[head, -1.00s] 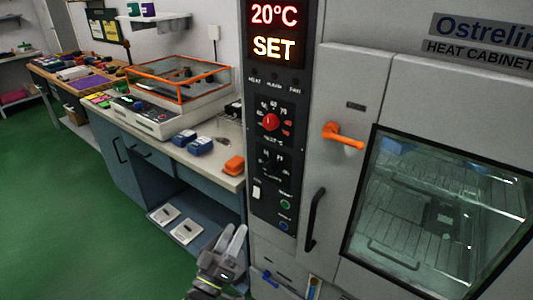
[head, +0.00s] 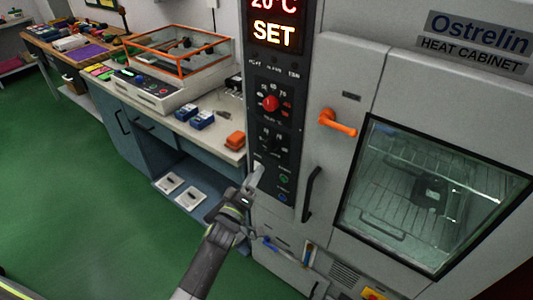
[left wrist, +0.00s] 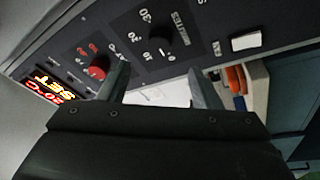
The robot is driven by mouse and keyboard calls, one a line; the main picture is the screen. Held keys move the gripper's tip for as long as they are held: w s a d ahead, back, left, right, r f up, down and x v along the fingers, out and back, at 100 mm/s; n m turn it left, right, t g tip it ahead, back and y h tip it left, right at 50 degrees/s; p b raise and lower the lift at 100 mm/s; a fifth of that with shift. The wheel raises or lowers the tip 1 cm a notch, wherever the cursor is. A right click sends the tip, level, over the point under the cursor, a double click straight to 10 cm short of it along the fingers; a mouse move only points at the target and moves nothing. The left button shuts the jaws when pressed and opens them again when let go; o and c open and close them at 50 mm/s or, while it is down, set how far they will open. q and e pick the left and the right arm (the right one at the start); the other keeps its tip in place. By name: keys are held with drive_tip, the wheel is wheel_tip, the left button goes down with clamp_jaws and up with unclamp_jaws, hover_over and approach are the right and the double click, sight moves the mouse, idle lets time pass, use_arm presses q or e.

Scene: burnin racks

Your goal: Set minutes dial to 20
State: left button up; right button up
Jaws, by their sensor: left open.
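The black minutes dial (left wrist: 160,36) shows in the left wrist view on the dark control panel, with printed numbers around it. Its pointer setting is too small to tell. In the head view the dial (head: 270,142) is small and dark, below the red dial (head: 270,103). The red dial also shows in the left wrist view (left wrist: 98,68). My left gripper (head: 254,178) is in front of the lower panel, below the minutes dial. In the left wrist view its two fingers (left wrist: 158,88) are apart with nothing between them, clear of the dial. My right gripper is not in view.
The heat cabinet has an orange handle (head: 337,123) and a black handle (head: 312,193) right of the panel. A white switch (left wrist: 246,42) is beside the minutes dial in the wrist view. A bench (head: 228,155) with blue and orange items stands at left. Green floor is open.

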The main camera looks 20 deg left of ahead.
sight(269, 149)
use_arm(q)
drive_tip(key=b+x, duration=0.2)
drive_tip(key=x, duration=0.7)
drive_tip(key=shift+w+d+r, duration=0.1)
drive_tip(key=shift+w, duration=0.15)
drive_tip(key=c, duration=1)
